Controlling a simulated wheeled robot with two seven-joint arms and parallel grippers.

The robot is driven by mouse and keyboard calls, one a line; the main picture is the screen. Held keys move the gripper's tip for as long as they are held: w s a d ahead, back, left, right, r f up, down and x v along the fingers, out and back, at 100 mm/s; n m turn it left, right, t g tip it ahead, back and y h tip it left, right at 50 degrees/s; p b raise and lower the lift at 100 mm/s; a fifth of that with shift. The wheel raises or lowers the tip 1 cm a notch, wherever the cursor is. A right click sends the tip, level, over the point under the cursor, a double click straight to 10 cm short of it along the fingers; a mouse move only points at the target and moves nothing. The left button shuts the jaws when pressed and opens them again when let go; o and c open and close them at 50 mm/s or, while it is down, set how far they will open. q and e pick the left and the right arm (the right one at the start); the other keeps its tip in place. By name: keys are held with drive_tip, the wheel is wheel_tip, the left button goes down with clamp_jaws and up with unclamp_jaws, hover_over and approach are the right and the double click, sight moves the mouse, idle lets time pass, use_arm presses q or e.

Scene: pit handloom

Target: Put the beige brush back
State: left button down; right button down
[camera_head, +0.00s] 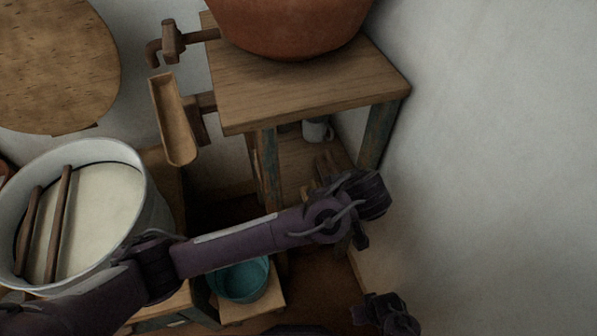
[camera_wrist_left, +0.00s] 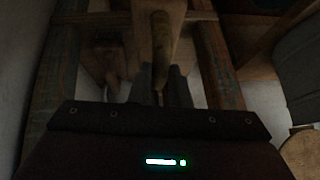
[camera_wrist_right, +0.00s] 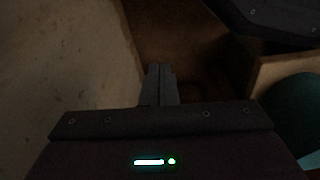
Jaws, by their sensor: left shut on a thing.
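My left gripper (camera_wrist_left: 160,85) is shut on a tan, rod-like thing (camera_wrist_left: 160,40), which looks like the handle of the beige brush. Its bristle end cannot be made out. In the head view my left arm reaches across from the left to the open lower part of the wooden table, and the arm hides its fingers and what they hold. A few tan wooden pieces (camera_head: 322,165) show on the lower shelf just behind my left wrist. My right gripper (camera_wrist_right: 159,72) is shut and empty, low beside the wall.
The wooden table (camera_head: 300,85) bears a large terracotta bowl (camera_head: 290,25). A white mug (camera_head: 317,130) stands on its lower shelf. A white bucket (camera_head: 145,170) with two sticks stands left; a teal bowl (camera_head: 240,282) sits below my arm. The white wall (camera_head: 490,130) bounds the right.

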use_arm(q)
drive_tip(key=w+a+f, duration=0.1)
drive_tip(key=w, duration=0.2)
drive_tip(key=w+a+f, duration=0.1)
drive_tip(key=w+a, duration=0.1)
drive_tip(key=w, duration=0.1)
drive_tip(key=w+a+f, duration=0.1)
drive_tip(key=w+a, duration=0.1)
drive_tip(key=w, duration=0.1)
drive_tip(key=shift+w+a+f, duration=0.15)
drive_tip(key=shift+a+f, duration=0.1)
drive_tip(key=shift+f, duration=0.05)
drive_tip(key=c, duration=1.4)
unclamp_jaws()
drive_tip(key=shift+o, duration=0.2)
use_arm(e)
drive_tip(key=shift+w+a+r, duration=0.15)
drive_tip(key=shift+r, duration=0.35)
